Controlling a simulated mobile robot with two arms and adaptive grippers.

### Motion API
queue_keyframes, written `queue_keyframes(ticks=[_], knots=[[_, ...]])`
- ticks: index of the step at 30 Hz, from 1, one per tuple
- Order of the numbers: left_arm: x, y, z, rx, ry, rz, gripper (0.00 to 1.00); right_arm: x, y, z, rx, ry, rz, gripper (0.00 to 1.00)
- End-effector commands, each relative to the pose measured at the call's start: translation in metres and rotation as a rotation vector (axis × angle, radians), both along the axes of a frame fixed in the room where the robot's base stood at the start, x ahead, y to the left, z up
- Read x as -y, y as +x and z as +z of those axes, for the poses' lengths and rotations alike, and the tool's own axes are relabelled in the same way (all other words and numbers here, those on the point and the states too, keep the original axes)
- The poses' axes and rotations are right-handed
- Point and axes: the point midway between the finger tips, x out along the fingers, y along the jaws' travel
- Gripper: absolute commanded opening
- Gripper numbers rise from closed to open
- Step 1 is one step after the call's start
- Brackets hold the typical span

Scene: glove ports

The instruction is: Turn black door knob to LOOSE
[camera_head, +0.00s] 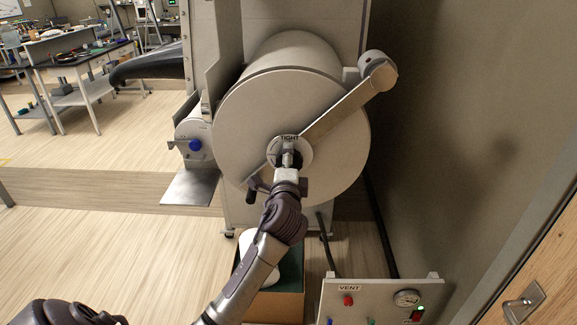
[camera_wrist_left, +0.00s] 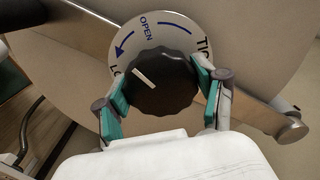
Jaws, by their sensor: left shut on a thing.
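The black door knob (camera_wrist_left: 165,88) is round and ribbed, with a white pointer line, and sits on a white dial plate (camera_wrist_left: 150,30) on the door. The pointer aims up-left, close to LO. My left gripper (camera_head: 290,160) is shut on the knob, one finger on each side. In the head view it hides most of the knob; the word TIGHT shows above it on the plate (camera_head: 305,147). My right gripper is not seen.
The round door (camera_head: 235,120) has a diagonal bar (camera_head: 345,107) ending in a cylinder (camera_head: 378,73) at upper right. A panel marked VENT (camera_head: 380,290) with a gauge stands at lower right. A wall closes off the right. Open floor lies left.

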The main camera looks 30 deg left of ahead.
Motion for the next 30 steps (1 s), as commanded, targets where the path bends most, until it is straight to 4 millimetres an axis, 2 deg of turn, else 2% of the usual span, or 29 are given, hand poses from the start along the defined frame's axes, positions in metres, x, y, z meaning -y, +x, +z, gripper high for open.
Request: queue_keyframes(ticks=[12, 30], knots=[[0.0, 0.0, -0.003, 0.21, -0.344, 0.001, 0.35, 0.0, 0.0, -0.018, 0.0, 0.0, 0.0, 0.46], [0.001, 0.001, -0.004, 0.483, -0.792, 0.001, 0.35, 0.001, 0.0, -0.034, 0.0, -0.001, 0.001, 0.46]])
